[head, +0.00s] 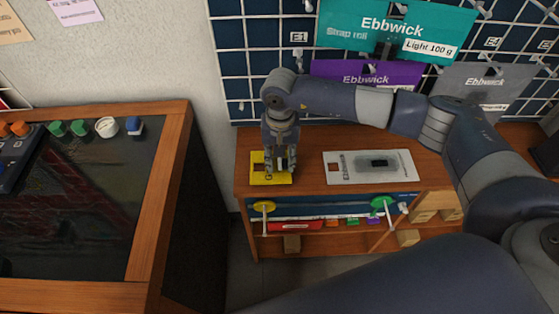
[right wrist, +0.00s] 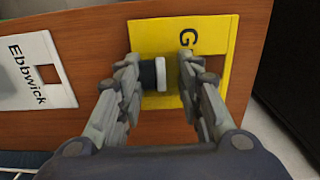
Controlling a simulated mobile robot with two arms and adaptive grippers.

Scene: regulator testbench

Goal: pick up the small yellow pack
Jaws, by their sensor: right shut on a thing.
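The small yellow pack (head: 258,178) lies flat on the left end of the wooden shelf top. In the right wrist view the yellow pack (right wrist: 215,35) shows a black letter and a dark and white cylindrical part (right wrist: 160,75) on its face. My right gripper (head: 281,167) points down over the pack, its fingers on either side of that part. The pack appears to rest on the wood. My left gripper is not in view.
A white Ebbwick pack (head: 340,170) lies to the right on the same wooden top (head: 308,180). Teal (head: 340,30), purple (head: 325,70) and grey (head: 475,85) packs hang on the wire grid behind. A dark wood-framed bench (head: 150,215) stands at the left.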

